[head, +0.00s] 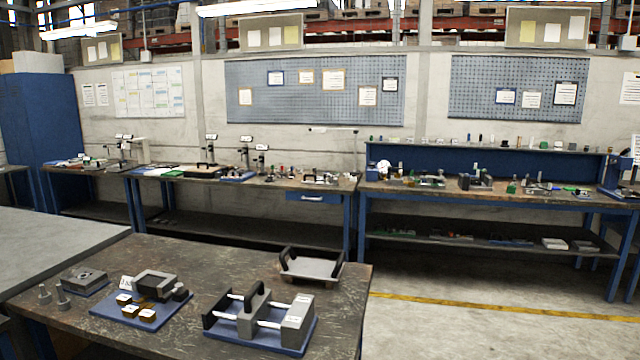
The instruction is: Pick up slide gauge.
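I cannot say for sure which object is the slide gauge. On the near worktable (200,262), a grey fixture (253,315) with pale rods and black upright handles sits on a blue base at the front right. A tray (311,268) with black handles lies behind it. To the left, a blue base (103,308) carries a grey block (158,284) and several small brass-coloured blocks. Neither gripper shows in the head view.
A grey flat block (84,277) and two small metal posts (62,296) are on the table's left. A grey surface (50,245) adjoins at left. Benches with instruments (500,187) line the back wall. Open floor (480,325) lies to the right.

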